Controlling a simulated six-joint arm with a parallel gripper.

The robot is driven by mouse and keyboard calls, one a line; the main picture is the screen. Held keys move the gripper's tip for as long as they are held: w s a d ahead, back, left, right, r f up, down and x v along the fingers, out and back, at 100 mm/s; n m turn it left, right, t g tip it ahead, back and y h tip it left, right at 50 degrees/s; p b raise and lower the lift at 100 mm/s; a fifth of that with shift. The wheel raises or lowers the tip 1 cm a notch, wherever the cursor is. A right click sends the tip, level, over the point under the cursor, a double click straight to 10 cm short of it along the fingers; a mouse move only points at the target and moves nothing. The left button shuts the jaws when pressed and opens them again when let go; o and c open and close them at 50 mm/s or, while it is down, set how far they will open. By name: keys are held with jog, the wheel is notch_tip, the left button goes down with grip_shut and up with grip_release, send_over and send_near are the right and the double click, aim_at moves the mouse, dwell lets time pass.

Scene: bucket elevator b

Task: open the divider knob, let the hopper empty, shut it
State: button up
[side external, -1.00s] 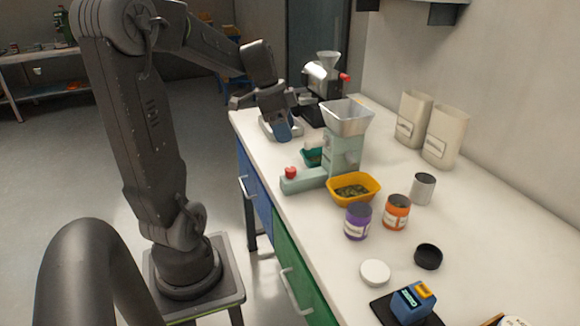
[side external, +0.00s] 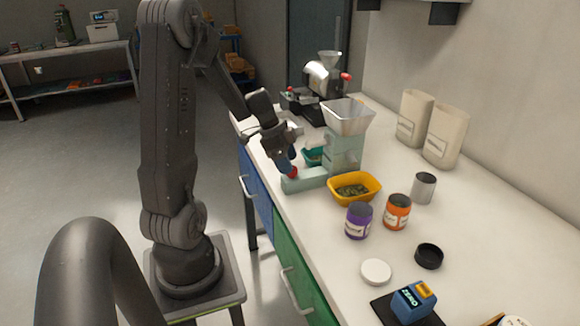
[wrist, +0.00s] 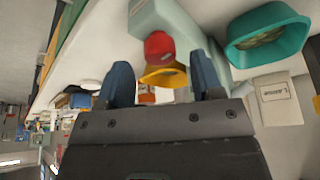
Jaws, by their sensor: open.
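The red divider knob (side external: 293,173) sits at the end of the pale green base (side external: 306,180) of the hopper stand. The metal hopper (side external: 347,117) is on top; its inside contents cannot be made out. My gripper (side external: 286,164) is open, right at the knob, with blue fingers. In the wrist view the knob (wrist: 159,46) shows just beyond and between the two fingertips (wrist: 161,66); contact cannot be told. A yellow tray (side external: 369,195) with green bits stands right of the stand. A teal tray (side external: 313,159) stands on the other side, partly hidden.
Purple (side external: 358,221) and orange (side external: 397,212) jars, a metal cup (side external: 423,187), a white lid (side external: 376,271) and a black lid (side external: 428,256) stand nearer on the counter. A dark machine (side external: 322,85) stands behind. Two beige bins (side external: 446,137) line the wall.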

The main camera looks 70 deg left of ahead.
jog(key=shift+x, duration=1.2)
jog(key=shift+c, duration=0.4)
jog(key=c, duration=0.8)
jog(key=shift+c, duration=0.2)
